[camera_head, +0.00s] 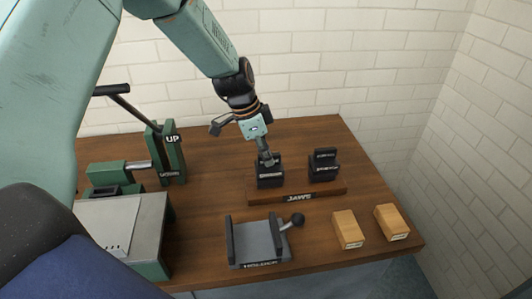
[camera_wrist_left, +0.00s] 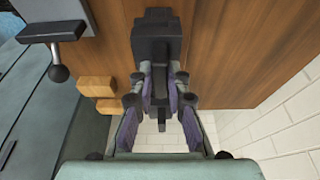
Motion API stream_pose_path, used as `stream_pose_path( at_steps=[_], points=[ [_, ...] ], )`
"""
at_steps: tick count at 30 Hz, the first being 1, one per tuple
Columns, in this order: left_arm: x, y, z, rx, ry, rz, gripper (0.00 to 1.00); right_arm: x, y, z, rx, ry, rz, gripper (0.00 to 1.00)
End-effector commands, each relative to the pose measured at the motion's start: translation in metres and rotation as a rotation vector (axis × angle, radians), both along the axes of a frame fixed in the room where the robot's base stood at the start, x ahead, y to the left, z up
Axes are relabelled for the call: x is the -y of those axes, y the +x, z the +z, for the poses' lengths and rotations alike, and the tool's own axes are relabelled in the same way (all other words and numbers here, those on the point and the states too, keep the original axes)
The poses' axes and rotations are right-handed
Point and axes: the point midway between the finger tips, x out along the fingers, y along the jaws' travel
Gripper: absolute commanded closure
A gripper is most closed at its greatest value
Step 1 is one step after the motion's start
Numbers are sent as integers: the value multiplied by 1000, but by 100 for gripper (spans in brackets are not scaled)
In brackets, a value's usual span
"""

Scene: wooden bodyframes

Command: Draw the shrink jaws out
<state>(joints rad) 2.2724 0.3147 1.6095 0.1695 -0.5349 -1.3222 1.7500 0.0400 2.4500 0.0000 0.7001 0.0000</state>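A wooden rack marked JAWS (camera_head: 298,198) holds two black jaw blocks. The left jaw block (camera_head: 270,179) stands at the rack's left end, and the right jaw block (camera_head: 323,168) stands apart from it. Their small labels are too blurred to read. My left gripper (camera_head: 265,159) reaches down to the top of the left block. In the wrist view, the purple-padded fingers of my left gripper (camera_wrist_left: 160,88) close on both sides of a dark upright part of this block (camera_wrist_left: 157,40). I cannot see a gap under the block. My right gripper is not in view.
A grey fixture with a black knob (camera_head: 260,243) sits at the table front. Two small tan boxes (camera_head: 348,229) (camera_head: 391,222) lie to its right. A green lever press marked UP (camera_head: 171,155) and a grey-topped unit (camera_head: 120,225) stand left. A brick wall (camera_head: 330,60) closes the back.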

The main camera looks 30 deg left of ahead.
Motion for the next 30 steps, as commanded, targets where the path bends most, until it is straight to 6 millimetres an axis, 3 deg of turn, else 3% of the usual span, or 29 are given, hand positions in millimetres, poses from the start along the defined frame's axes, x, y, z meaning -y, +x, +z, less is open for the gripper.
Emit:
stream_pose_path(
  at_steps=[9, 19, 23, 30],
  points=[
    [0, 1, 1, 2, 0, 1, 59, 0, 0, 0, 0, 0, 0, 60],
    [0, -1, 1, -3, 0, -1, 59, 0, 0, 0, 0, 0, 0, 60],
    [-4, -2, 16, 2, -1, -1, 59, 0, 0, 0, 0, 0, 0, 60],
    [-16, -10, 64, 4, -2, 1, 59, 0, 0, 0, 0, 0, 0, 60]
  ],
)
